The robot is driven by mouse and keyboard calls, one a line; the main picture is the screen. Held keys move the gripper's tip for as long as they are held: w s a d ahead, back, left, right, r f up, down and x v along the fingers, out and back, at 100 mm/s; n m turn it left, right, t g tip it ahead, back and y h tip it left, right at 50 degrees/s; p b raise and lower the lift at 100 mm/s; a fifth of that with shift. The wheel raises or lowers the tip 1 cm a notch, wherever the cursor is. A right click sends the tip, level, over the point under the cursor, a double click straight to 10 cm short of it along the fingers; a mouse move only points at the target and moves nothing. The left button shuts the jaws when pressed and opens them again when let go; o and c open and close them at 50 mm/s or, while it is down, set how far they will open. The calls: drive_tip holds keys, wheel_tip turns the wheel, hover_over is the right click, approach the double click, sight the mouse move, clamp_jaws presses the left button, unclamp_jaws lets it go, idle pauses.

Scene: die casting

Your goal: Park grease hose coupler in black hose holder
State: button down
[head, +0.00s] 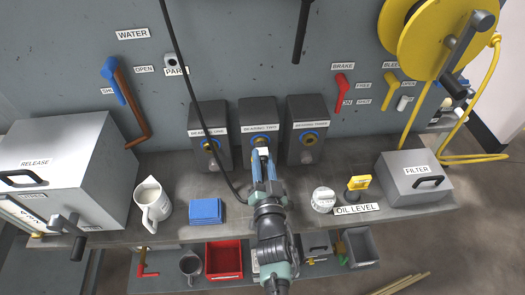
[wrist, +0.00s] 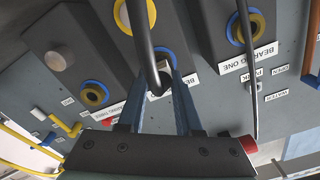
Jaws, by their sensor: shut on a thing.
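My gripper (head: 262,158) is in front of the BEARING TWO box (head: 246,110). In the wrist view its blue fingers (wrist: 160,88) are shut on the dark metal end of the grease hose, the coupler (wrist: 157,80). The fingertips lie close to a blue-ringed port; I cannot tell whether the coupler touches it. The black hose (head: 187,80) hangs from above, dips to the bench and loops up to my gripper. A small fitting with a dark centre (head: 170,60) is on the wall by the PARK label, left of the boxes; no hose is in it.
The BEARING ONE box (head: 208,155) and BEARING THREE box (head: 306,110) flank my gripper. A white cap (head: 323,198) and FILTER box (head: 413,180) are at right. The wall around PARK is mostly clear.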

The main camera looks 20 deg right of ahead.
sight(263, 162)
drive_tip(key=shift+s+a+b, duration=0.2)
drive_tip(key=shift+s+b, duration=0.25)
drive_tip(key=shift+s, duration=0.1)
idle(0.5)
drive_tip(key=shift+s, duration=0.15)
drive_tip(key=shift+s+b, duration=0.45)
drive_tip(key=shift+b, duration=0.45)
drive_tip(key=shift+s+a+b, duration=0.15)
drive_tip(key=shift+s+b, duration=0.3)
drive_tip(key=shift+b, duration=0.15)
drive_tip(key=shift+s+a, duration=0.1)
drive_tip(key=shift+a, duration=0.05)
